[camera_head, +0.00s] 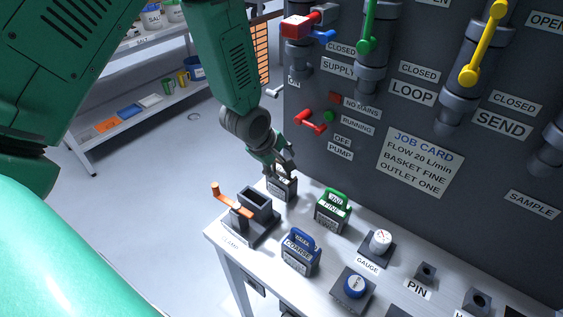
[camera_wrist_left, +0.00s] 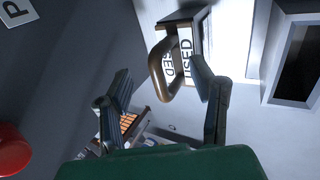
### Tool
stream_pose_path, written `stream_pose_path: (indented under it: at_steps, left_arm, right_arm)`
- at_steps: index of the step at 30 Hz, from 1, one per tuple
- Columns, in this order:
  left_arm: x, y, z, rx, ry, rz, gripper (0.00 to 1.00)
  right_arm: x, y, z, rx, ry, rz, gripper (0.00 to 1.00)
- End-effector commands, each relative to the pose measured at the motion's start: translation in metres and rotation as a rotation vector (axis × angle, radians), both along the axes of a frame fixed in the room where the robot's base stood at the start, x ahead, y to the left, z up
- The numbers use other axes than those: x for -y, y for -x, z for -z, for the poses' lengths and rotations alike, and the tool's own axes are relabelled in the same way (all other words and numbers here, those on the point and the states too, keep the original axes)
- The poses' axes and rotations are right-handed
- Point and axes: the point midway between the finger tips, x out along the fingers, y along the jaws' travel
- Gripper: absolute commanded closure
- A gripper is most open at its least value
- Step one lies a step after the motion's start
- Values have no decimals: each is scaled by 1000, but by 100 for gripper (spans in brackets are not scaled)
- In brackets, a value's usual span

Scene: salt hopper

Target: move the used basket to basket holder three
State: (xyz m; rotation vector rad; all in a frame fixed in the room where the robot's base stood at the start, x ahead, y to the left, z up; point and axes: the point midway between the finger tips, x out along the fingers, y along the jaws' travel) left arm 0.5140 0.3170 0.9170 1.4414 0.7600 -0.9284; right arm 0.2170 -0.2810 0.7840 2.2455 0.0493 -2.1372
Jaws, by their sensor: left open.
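The used basket (camera_head: 283,188) is a dark box at the back of the bench, close to the panel. In the left wrist view its "USED" label (camera_wrist_left: 187,52) and brown loop handle (camera_wrist_left: 157,68) show. My left gripper (camera_head: 284,165) is right above the basket in the head view and partly hides its handle. In the left wrist view the open fingers (camera_wrist_left: 160,82) are either side of the handle's end; I cannot tell whether they touch it. No holder marked three can be read. My right gripper is not in view.
A green "FINE" basket (camera_head: 331,214) and a blue "COARSE" basket (camera_head: 299,256) stand nearby on the bench. A dark block with an orange lever (camera_head: 229,206) is at the bench's left. A gauge (camera_head: 380,241) is to the right. The panel (camera_head: 345,185) rises behind.

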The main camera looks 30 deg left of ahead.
Motion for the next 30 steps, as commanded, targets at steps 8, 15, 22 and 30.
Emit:
stream_pose_path:
  at_steps: [8,15,22,30]
  left_arm:
    - [0,0,0,0,0,0,50]
    - [0,0,-1,0,0,0,50]
    - [-1,4,-9,0,1,-2,50]
    - [-2,11,-21,-1,0,-1,50]
  right_arm:
    - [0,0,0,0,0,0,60]
    - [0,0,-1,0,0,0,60]
    - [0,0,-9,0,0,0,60]
    - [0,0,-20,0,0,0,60]
